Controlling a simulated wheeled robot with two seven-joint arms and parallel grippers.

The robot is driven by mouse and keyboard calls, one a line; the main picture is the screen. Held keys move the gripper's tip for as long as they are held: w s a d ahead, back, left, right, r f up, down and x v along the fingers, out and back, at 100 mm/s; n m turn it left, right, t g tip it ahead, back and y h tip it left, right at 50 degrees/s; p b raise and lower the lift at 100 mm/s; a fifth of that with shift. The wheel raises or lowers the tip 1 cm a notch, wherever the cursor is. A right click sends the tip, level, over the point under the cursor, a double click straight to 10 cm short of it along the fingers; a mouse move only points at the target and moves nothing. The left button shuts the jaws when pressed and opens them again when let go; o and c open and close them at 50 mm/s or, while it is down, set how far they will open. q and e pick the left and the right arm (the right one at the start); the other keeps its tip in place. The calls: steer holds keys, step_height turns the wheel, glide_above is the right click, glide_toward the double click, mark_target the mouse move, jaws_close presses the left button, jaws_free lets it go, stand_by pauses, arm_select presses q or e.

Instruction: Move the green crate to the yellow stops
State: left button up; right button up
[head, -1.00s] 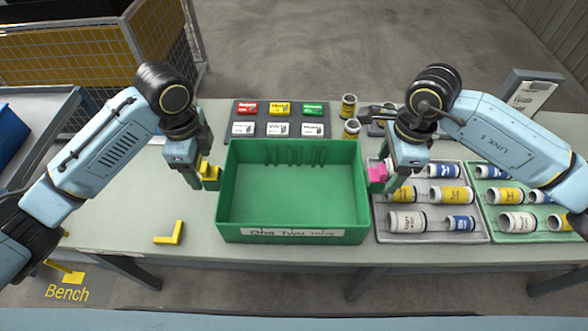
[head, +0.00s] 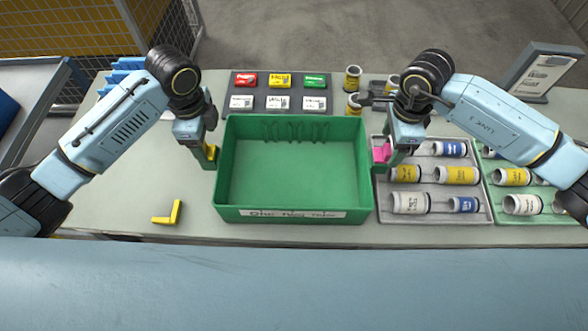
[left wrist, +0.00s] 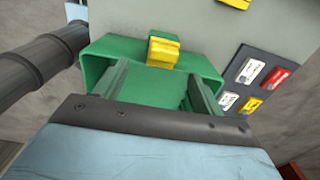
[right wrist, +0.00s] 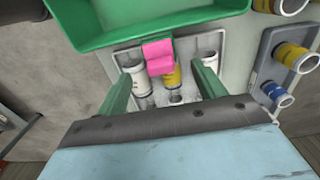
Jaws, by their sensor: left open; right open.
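The green crate (head: 292,214) stands empty and upright on the bench, mid-picture in the head view. It has a yellow handle (left wrist: 163,50) on its left side and a pink handle (right wrist: 157,57) on its right side. My left gripper (head: 208,158) is open beside the yellow handle, which sits beyond and between its fingers (left wrist: 160,84) in the left wrist view. My right gripper (head: 391,160) is open beside the pink handle, which lies between and ahead of its fingers (right wrist: 163,80). Neither grips a handle. A yellow L-shaped stop (head: 168,213) lies left of the crate.
A grey tray (head: 470,214) of cans stands close to the crate's right, with a green tray (head: 545,212) beyond it. A dark board (head: 262,104) of coloured cards and loose cans (head: 352,78) lie behind. The bench (head: 125,190) is clear around the stop.

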mark_target(211, 151)
arm_select(q)
step_height(211, 151, down, 8)
steer(key=shift+r, duration=0.1)
arm_select(e)
step_height(211, 151, down, 8)
steer(key=shift+r, duration=0.1)
arm_select(q)
jaws_close()
arm_select(e)
jaws_close()
arm_select(q)
steer(key=shift+w+r, duration=0.1)
arm_select(e)
steer(key=shift+w+r, duration=0.1)
